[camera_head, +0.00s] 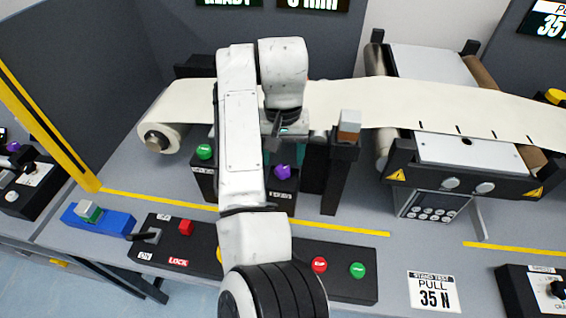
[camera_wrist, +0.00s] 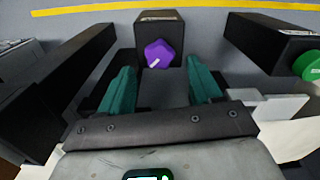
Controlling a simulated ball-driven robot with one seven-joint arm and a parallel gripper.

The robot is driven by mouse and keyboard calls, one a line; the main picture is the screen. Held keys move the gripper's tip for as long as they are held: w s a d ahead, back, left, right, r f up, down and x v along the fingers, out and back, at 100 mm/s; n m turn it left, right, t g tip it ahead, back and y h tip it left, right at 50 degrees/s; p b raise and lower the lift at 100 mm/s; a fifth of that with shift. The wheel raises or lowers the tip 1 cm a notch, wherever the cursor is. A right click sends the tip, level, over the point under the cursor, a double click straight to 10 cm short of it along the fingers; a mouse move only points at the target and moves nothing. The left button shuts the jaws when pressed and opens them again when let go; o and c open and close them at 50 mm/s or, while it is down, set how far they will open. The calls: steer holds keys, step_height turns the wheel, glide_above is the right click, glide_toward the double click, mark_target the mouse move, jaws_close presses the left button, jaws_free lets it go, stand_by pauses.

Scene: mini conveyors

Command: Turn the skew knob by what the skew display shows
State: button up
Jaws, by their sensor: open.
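A purple lobed knob (camera_head: 283,171) sits on a small black box left of the middle of the bench. Its label is too small to read, so I cannot confirm that it is the skew knob. In the wrist view the purple knob (camera_wrist: 160,53) shows a short white mark. My gripper (camera_wrist: 160,70) is open, its teal fingers spread to either side of the knob's line and apart from it. In the head view my gripper (camera_head: 285,152) is close by the knob, partly hidden by my arm. A display (camera_head: 313,4) at the top edge is cut off, seemingly ending in "mm".
A web roll (camera_head: 160,138) and rollers lie behind. A button panel (camera_head: 340,283) lies in front.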

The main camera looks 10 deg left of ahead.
mark_target(283, 173)
steer(key=shift+f, duration=1.45)
steer(key=c, duration=1)
